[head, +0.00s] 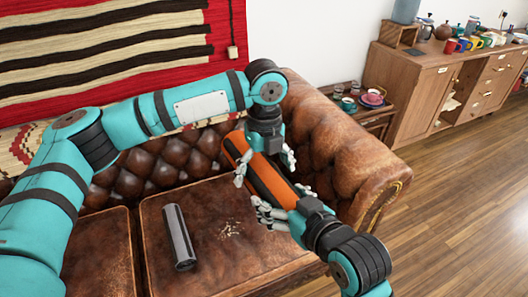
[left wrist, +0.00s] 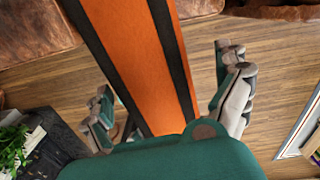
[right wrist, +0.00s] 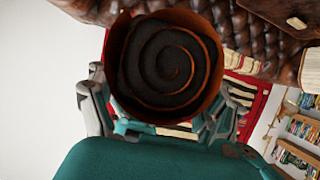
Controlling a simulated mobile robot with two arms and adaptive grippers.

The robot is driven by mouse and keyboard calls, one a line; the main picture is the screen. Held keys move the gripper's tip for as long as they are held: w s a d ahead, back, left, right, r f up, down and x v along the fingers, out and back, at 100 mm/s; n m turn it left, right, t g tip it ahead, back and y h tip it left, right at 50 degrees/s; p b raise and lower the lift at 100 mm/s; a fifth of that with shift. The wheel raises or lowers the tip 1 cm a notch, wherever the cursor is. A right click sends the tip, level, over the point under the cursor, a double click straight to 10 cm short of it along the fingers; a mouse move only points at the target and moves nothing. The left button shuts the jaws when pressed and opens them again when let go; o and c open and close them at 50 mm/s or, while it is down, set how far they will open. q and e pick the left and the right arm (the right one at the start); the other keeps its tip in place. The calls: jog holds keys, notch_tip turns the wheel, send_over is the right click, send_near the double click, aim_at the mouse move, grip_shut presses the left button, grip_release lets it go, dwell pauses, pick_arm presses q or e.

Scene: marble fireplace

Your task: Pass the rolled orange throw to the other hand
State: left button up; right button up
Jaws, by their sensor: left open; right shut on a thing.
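The rolled orange throw (head: 261,174) has dark stripes and is held tilted above the brown leather sofa. My right gripper (head: 282,198) is shut on its lower right part. In the right wrist view the spiral end of the throw (right wrist: 165,65) faces the camera between the fingers. My left gripper (head: 265,168) is open at the upper part of the throw, with a finger on either side. In the left wrist view the throw (left wrist: 137,55) runs between the spread left fingers, with gaps at the sides. The left palm hides part of it.
The leather sofa (head: 219,215) lies below both grippers, with a grey roll (head: 178,238) on its seat. A side table (head: 375,117) with a pink cup stands beyond the sofa arm. A wooden cabinet (head: 417,88) carries several mugs. The floor at right is clear.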

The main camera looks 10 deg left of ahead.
pick_arm(q)
jog(key=shift+f, duration=1.1)
pick_arm(e)
jog(key=shift+r, duration=0.1)
pick_arm(q)
jog(key=shift+d, duration=0.1)
jog(key=c, duration=1.3)
pick_arm(e)
jog(key=shift+s+a+r, duration=0.1)
jog(key=shift+s+a, duration=0.05)
jog(key=shift+a, duration=0.05)
jog(key=o, duration=1)
jog(key=shift+o, duration=1.3)
jog(key=shift+d, duration=0.1)
